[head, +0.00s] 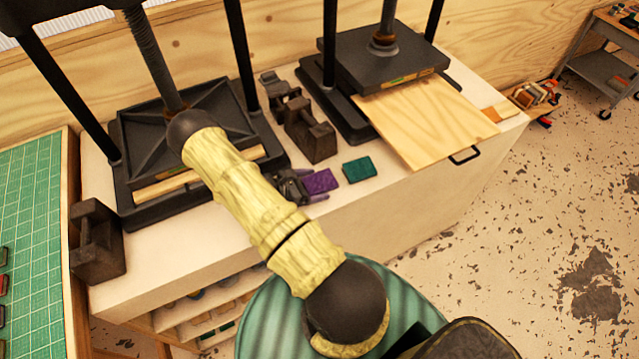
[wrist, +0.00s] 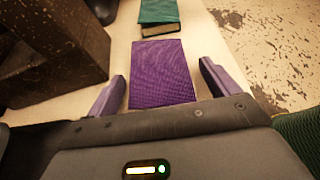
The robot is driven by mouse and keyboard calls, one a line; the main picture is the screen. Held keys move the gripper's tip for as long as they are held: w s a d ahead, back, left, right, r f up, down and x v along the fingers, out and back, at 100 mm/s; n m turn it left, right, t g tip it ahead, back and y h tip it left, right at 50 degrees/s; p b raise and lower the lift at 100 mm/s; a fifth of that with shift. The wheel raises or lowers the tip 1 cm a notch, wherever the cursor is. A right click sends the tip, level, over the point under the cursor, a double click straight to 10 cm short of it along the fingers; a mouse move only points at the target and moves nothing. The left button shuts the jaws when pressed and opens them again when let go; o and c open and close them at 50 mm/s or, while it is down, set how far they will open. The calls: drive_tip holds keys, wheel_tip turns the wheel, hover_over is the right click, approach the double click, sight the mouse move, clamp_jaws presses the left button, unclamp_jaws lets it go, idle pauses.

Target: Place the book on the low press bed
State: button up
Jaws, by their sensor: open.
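A purple book (head: 321,181) lies flat on the pale bench top, and it also shows in the wrist view (wrist: 161,70). A green book (head: 358,170) lies just to its right; in the wrist view it (wrist: 158,12) is beyond the purple one. My gripper (head: 310,185) is open and low at the purple book. In the wrist view its purple fingers (wrist: 165,72) stand to either side of the book's near part, with gaps visible. Two black screw presses stand on the bench, the left press (head: 185,120) and the right press (head: 385,65). I cannot tell which bed is the low one.
Dark iron weights (head: 309,135) stand behind the books between the presses. Another weight (head: 97,240) is at the bench's left end. A plywood board (head: 425,118) with a handle juts from the right press over the bench edge. A green cutting mat (head: 30,220) lies left.

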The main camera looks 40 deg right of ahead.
sight(313, 185)
drive_tip(key=c, duration=1.2)
drive_tip(key=shift+r, duration=0.1)
drive_tip(key=shift+r+b, duration=1.45)
drive_tip(key=shift+r, duration=3.5)
